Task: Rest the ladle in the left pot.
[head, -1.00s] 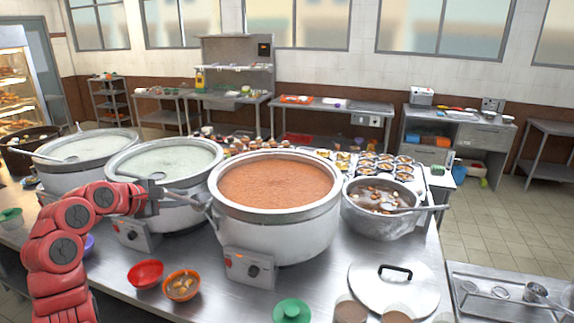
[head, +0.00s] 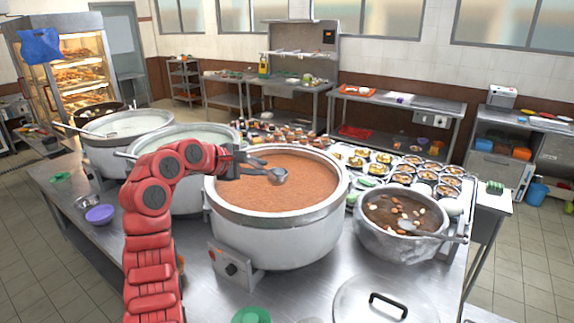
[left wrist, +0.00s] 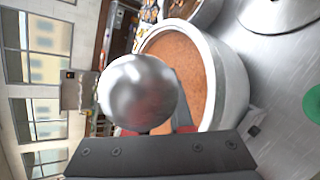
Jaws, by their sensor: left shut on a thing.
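My left gripper (head: 232,163) is shut on a metal ladle (head: 278,176). In the left wrist view the shiny round ladle bowl (left wrist: 138,88) is close ahead of the gripper and covers part of the orange pot (left wrist: 232,80). A pot with pale congee (head: 170,187) stands to the left, partly hidden by my red arm. The leftmost pot (head: 110,158) also holds pale congee, with a utensil handle at its left rim. My right gripper is not in view.
A smaller pot of brown broth (head: 375,243) with a ladle in it stands to the right. A lid (head: 350,300) lies in front. A purple bowl (head: 99,214) is at the left. Small filled bowls (head: 425,177) crowd the counter behind.

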